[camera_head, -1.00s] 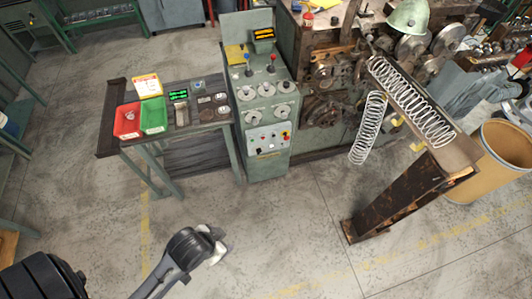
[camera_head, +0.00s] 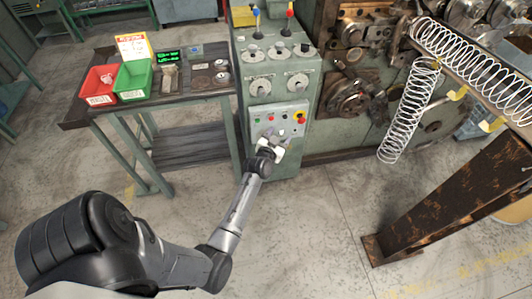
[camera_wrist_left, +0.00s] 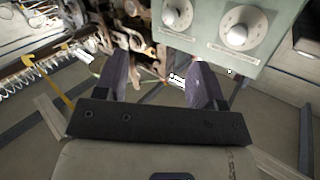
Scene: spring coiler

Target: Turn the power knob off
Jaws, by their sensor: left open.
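The green control cabinet (camera_head: 275,85) stands in the upper middle of the head view. Its lower pale panel (camera_head: 258,127) carries small buttons and a red button on yellow (camera_head: 300,117). My left gripper (camera_head: 275,141) is at the front of this panel and covers its lower part. I cannot make out the power knob; the gripper probably hides it. In the left wrist view the two dark fingers (camera_wrist_left: 160,78) stand apart with no knob visible between them. Whether they touch the panel I cannot tell. My right gripper is not in view.
Large dials (camera_head: 260,86) sit above the panel; dials also show in the left wrist view (camera_wrist_left: 240,28). A table (camera_head: 190,100) with a red bin (camera_head: 100,85) and a green bin (camera_head: 134,80) stands left. Springs (camera_head: 410,110) and a rusty stand (camera_head: 450,195) are right.

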